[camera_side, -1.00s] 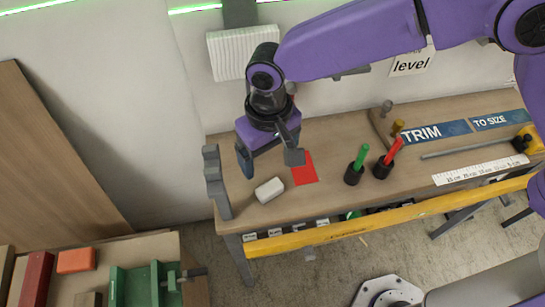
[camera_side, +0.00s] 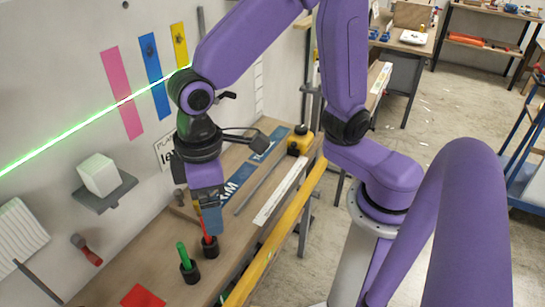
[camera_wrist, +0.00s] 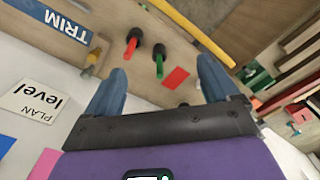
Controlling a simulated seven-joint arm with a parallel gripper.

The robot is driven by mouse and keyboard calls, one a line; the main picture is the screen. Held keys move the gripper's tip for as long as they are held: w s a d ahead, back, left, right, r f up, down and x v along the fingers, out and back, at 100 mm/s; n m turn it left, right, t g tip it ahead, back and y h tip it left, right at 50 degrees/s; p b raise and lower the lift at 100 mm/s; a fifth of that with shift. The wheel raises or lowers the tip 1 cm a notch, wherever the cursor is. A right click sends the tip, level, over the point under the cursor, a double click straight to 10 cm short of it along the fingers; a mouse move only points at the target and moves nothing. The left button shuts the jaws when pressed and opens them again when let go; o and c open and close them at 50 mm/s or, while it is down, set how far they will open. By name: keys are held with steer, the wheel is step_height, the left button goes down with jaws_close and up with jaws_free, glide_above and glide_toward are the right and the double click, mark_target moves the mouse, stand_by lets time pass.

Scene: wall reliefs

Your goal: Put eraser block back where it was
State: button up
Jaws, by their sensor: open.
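A white block (camera_side: 98,172) rests on a small grey wall shelf (camera_side: 108,196), left of my gripper in the side view. I cannot tell whether it is the pale block seen on the bench earlier. A flat red patch (camera_side: 142,297) lies on the bench at the bottom edge, and also shows in the wrist view (camera_wrist: 175,78). My gripper (camera_side: 209,216) points down over the bench, near the red-handled tool. In the wrist view my gripper (camera_wrist: 162,85) is open, with nothing between its fingers.
Red (camera_wrist: 131,45) and green (camera_wrist: 159,63) handles stand upright in black cups on the bench. A yellow bar (camera_side: 270,245) runs along the bench's front edge. A yellow tape measure (camera_side: 300,141) lies at the far end. A red-handled tool (camera_side: 87,250) is by the wall.

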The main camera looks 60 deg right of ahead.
steer(key=s+d+n, duration=0.1)
steer(key=s+d, duration=0.4)
steer(key=d, duration=0.4)
steer(key=s+d+n, duration=0.2)
steer(key=s+d, duration=0.3)
steer(key=d, duration=0.3)
steer(key=shift+s+d, duration=0.3)
steer(key=shift+d, duration=0.1)
